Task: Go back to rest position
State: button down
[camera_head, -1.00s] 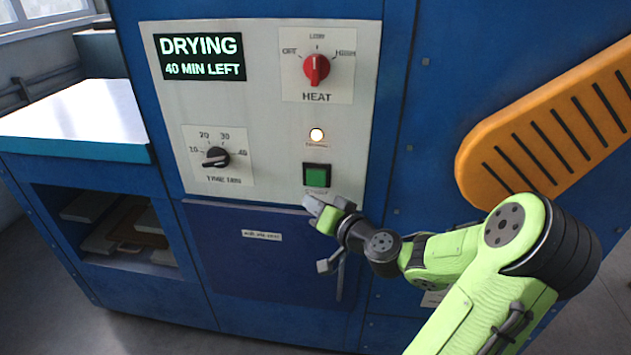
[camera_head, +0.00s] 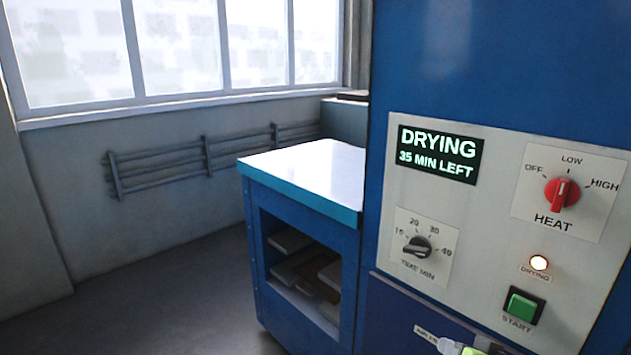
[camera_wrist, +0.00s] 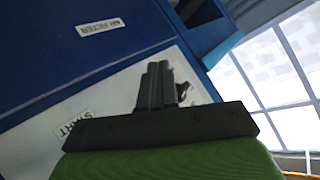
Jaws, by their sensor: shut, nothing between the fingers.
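My gripper (camera_wrist: 156,84) is shut and empty in the wrist view, its dark fingers together in front of the dryer's blue lower front and white panel edge. In the head view only a bit of my green and grey arm shows at the bottom edge, below the green START button (camera_head: 523,306). The dryer's display (camera_head: 438,155) reads DRYING, 35 MIN LEFT. The red HEAT knob (camera_head: 562,192) is near LOW, and the black time knob (camera_head: 417,246) is on its dial. The drying lamp (camera_head: 539,263) is lit.
A white-topped blue cabinet (camera_head: 300,178) with an open shelf of stacked flat items stands left of the dryer. Large windows (camera_head: 175,45) and a wall with pipes (camera_head: 160,170) lie beyond. The grey floor (camera_head: 130,290) at left is clear.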

jog(key=s+a+r+n+g+p, duration=0.2)
jog(key=s+a+n+g, duration=0.15)
jog(key=a, duration=0.45)
jog(key=s+a+r+g+h+p, duration=0.1)
jog(key=s+a+r+p, duration=0.2)
jog(key=s+r, duration=0.3)
jog(key=s+a+r+g+h+p, duration=0.1)
jog(key=s+a+r+g+p, duration=0.1)
jog(key=s+r, duration=0.5)
jog(key=s+a+p, duration=0.1)
jog(key=s, duration=0.2)
jog(key=shift+s+a+r, duration=0.2)
jog(key=shift+s+a, duration=0.1)
jog(key=shift+s, duration=0.1)
jog(key=shift+n, duration=0.25)
dwell(4.9)
